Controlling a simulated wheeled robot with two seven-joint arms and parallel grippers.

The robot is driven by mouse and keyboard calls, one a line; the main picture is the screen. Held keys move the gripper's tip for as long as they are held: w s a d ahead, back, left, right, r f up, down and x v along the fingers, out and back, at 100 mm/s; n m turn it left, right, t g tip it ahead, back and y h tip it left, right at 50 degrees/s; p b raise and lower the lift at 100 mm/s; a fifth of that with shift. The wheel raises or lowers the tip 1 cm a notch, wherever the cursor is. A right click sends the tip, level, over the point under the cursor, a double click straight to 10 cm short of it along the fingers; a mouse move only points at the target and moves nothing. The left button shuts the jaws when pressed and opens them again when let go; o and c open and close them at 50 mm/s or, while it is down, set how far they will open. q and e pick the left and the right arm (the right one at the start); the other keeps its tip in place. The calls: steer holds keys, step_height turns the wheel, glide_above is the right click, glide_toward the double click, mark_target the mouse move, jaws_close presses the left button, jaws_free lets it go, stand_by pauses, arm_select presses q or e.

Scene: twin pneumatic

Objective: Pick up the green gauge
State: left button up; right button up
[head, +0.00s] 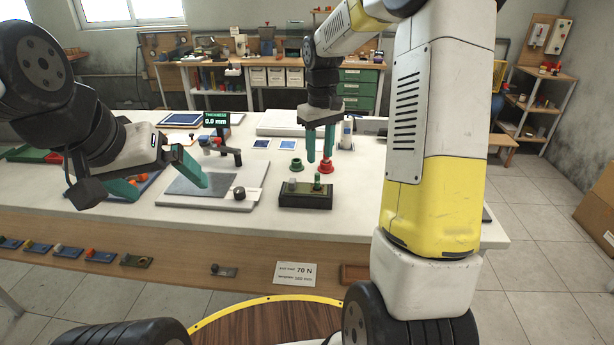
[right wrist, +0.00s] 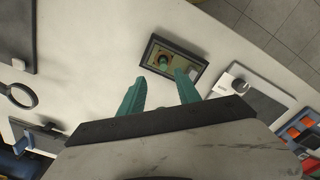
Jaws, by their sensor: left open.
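A green flanged piece (head: 297,165), apparently the green gauge, stands on the white table beside a similar red flanged piece (head: 326,166). Nearer me, a dark block (head: 305,202) carries a small green-topped part (head: 317,182) at its right end and a pale knob (head: 292,184). My right gripper (head: 319,159) points down near the flanged pieces, jaws apart, with nothing visible between them. In the right wrist view its fingers (right wrist: 160,88) are apart; the block (right wrist: 152,57) and green-topped part (right wrist: 163,66) show beyond, and the flanged pieces are hidden. My left gripper (head: 168,190) is open at the left.
A grey plate (head: 165,202) with a black knob (head: 240,193) lies left of the block. A thickness display (head: 216,119) and small tablets (head: 287,145) stand farther back. Small parts line the front shelf (head: 180,270). White tabletop is free right of the block.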

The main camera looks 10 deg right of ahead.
mark_target(317, 174)
steer(key=f, duration=0.8)
steer(key=shift+s+a+f, duration=0.1)
steer(key=shift+s+a, duration=0.1)
steer(key=shift+a, duration=0.1)
jaws_close()
